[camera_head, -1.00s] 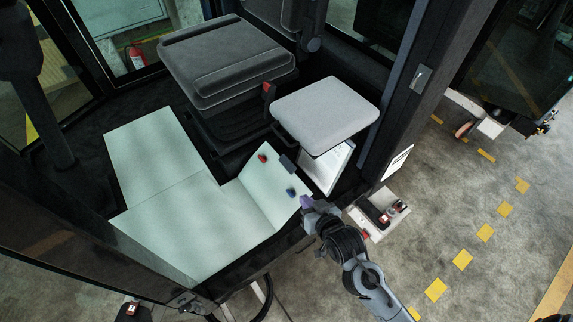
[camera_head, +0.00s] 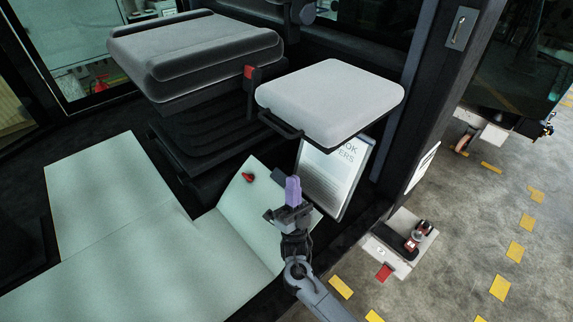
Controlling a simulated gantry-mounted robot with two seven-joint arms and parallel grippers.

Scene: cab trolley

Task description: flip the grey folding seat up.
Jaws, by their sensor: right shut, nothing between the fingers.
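The grey folding seat (camera_head: 330,98) is folded down, its light grey pad lying flat at the right of the cab. A dark bar (camera_head: 280,126) runs along its left front edge. My right gripper (camera_head: 293,190), with purple fingertips, is shut and empty. It shows in front of and below the seat, apart from it, over the pale floor mat. My left gripper is not in view.
A white printed sheet (camera_head: 335,175) is below the folding seat. A red item (camera_head: 248,177) lies on the pale mat (camera_head: 110,190). A dark door pillar (camera_head: 430,100) rises at the right.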

